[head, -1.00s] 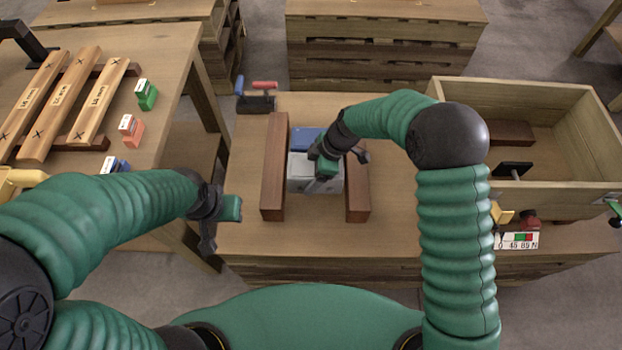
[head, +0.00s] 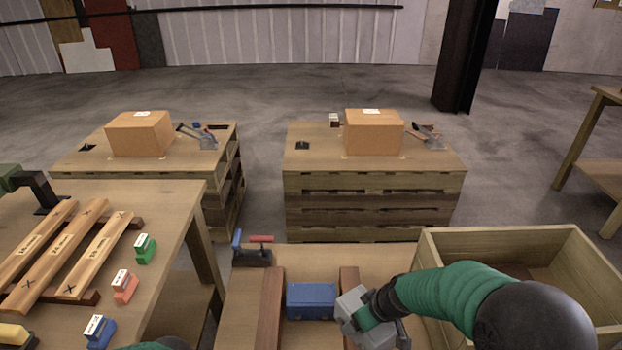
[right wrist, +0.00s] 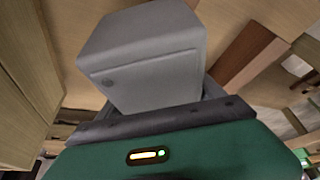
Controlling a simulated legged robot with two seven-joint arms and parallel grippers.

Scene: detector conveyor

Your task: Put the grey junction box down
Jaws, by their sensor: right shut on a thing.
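The grey junction box (head: 352,303) is held by my right gripper (head: 376,316), which is shut on it. It is tilted and appears raised over the right brown wooden rail (head: 349,279), just right of a blue box (head: 311,299). In the right wrist view, the grey junction box (right wrist: 140,55) fills the upper middle, just beyond the gripper (right wrist: 150,118), and its lower end is hidden there. Only a bit of my left arm shows at the bottom edge of the head view; its gripper is out of view.
A left brown rail (head: 270,305) stands beside the blue box. An open wooden crate (head: 440,243) is at right, partly behind my right arm. A clamp (head: 252,250) sits at the back left. A left table (head: 180,225) carries planks and small coloured blocks. Cartons stand on pallets behind.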

